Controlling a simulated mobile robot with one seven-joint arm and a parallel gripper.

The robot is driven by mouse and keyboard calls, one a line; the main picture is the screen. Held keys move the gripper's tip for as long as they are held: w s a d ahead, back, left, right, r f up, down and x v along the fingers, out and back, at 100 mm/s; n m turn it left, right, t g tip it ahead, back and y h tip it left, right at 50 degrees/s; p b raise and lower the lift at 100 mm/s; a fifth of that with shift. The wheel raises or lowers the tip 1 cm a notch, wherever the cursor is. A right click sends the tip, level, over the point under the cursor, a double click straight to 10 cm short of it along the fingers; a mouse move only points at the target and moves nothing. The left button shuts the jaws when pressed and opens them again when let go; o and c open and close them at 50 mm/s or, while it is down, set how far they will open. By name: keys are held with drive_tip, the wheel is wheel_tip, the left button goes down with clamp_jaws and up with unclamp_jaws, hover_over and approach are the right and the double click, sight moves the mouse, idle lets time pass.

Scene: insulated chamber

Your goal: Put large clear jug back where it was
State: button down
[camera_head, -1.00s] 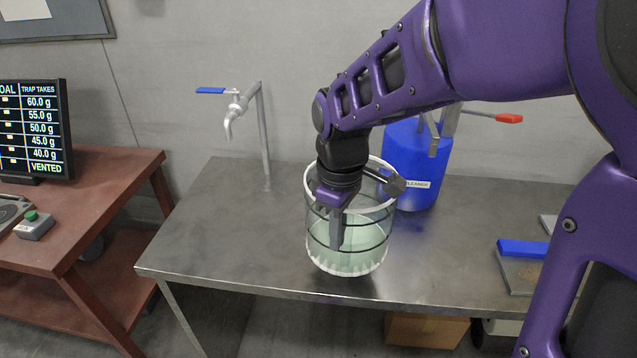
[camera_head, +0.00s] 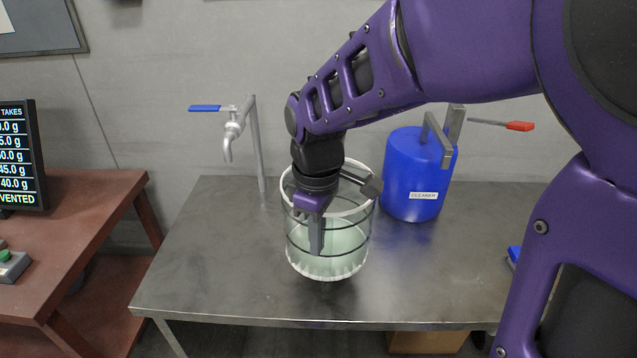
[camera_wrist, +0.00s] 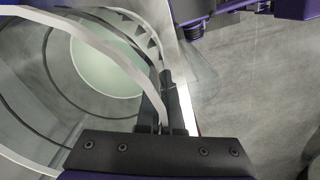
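The large clear jug (camera_head: 350,258) is a round see-through vessel with a white rim, dark rings and pale green liquid inside. It is upright at the middle of the metal table, over or on its top; I cannot tell if its base touches. My gripper (camera_head: 317,248) points down at the jug's near-left side. In the wrist view the fingers (camera_wrist: 165,115) are closed together on the jug's wall at the rim, and the jug (camera_wrist: 90,40) fills the left side. The far finger is partly hidden.
A blue container labelled CLEANER (camera_head: 408,170) stands right behind the jug. A tap with a blue lever (camera_head: 232,128) rises at the back left. The metal table (camera_head: 215,285) is clear at left and front. A red-brown bench (camera_head: 85,220) with a screen (camera_head: 20,160) is further left.

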sight(317, 277)
wheel_tip(317, 277, down, 8)
drive_tip(key=b, duration=0.6)
drive_tip(key=shift+f, duration=0.15)
drive_tip(key=shift+f, duration=0.1)
drive_tip(key=c, duration=1.1)
unclamp_jaws()
wheel_tip(317, 277, up, 12)
drive_tip(key=p, duration=0.9)
